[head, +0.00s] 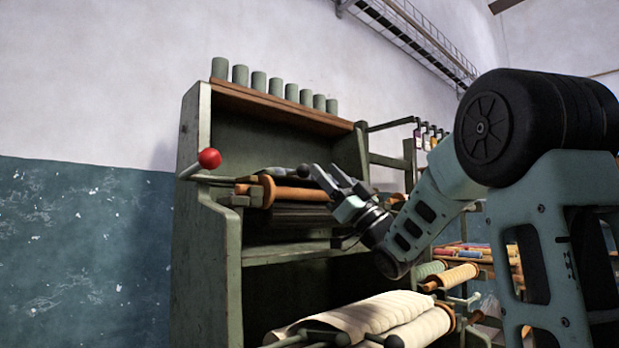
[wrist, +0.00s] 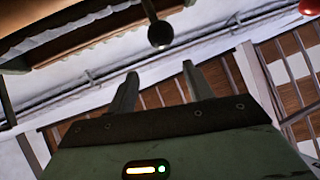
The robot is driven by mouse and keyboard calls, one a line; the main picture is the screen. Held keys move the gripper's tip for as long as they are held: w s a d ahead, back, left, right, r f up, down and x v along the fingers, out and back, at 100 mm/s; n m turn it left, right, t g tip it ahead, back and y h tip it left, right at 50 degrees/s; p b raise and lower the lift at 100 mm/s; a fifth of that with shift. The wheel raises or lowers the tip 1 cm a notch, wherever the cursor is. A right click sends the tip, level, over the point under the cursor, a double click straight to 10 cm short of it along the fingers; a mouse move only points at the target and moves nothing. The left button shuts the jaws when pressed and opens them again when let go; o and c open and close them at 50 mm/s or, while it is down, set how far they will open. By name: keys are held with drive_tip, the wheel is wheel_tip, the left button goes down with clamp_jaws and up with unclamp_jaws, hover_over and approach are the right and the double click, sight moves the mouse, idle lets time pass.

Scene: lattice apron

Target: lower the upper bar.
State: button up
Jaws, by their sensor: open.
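The green machine frame (head: 222,235) stands at the centre of the head view. In its upper opening a bar with a dark round knob (head: 303,170) lies just above an orange-brown roller (head: 285,193). The same knob on its thin rod shows at the top of the wrist view (wrist: 160,34). My gripper (head: 328,184) is open and empty, just right of the knob. In the wrist view, the knob is ahead of and roughly between my two fingers (wrist: 161,75), apart from them. The bar's far end is hidden.
A red ball (head: 209,158) on a lever sticks out at the machine's left side. Several grey-green cylinders (head: 258,81) stand on the top shelf. Below are cream cloth rolls (head: 365,313) and a lower bar with a dark knob (head: 393,341). Free air lies in front of the frame.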

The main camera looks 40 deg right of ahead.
drive_tip(key=s+d, duration=0.3)
drive_tip(key=s, duration=0.3)
idle(0.5)
